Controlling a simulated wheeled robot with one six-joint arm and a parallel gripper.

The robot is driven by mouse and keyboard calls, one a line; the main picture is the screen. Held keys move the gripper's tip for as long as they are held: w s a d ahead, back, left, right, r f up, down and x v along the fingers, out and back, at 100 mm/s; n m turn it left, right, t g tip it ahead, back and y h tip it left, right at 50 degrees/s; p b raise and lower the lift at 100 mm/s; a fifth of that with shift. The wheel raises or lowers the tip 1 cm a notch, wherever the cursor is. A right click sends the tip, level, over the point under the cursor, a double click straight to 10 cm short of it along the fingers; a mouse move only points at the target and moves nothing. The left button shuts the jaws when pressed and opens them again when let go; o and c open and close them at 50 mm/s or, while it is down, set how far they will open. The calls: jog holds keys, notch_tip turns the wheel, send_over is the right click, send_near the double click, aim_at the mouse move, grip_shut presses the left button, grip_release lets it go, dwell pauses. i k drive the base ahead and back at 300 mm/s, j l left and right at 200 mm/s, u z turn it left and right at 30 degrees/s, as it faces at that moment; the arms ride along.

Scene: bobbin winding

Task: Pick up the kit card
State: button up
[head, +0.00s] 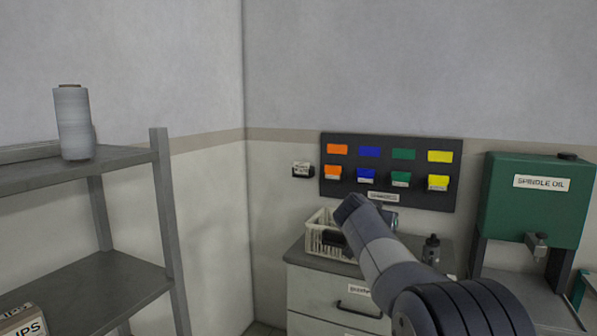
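I cannot make out a thing that is clearly the kit card. A dark board (390,172) on the wall carries an upper row of plain colour patches and a lower row of small pockets or cards in orange (332,171), blue (365,175), green (401,179) and yellow (438,182). Pale pieces show at the lower ones. My arm reaches up from the bottom right, in front of the cabinet and below the board. I see no gripper fingers; the arm's far end is hidden or out of view.
A drawer cabinet (322,300) bears a cream basket (316,236) with dark contents and a dark bottle (431,250). A green spindle oil tank (532,215) stands at right. A grey shelf rack (165,220) with a thread cone (73,125) stands at left.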

aim_at(300, 168)
jog(key=i+u, duration=0.2)
jog(key=i, duration=2.45)
jog(key=j, duration=0.1)
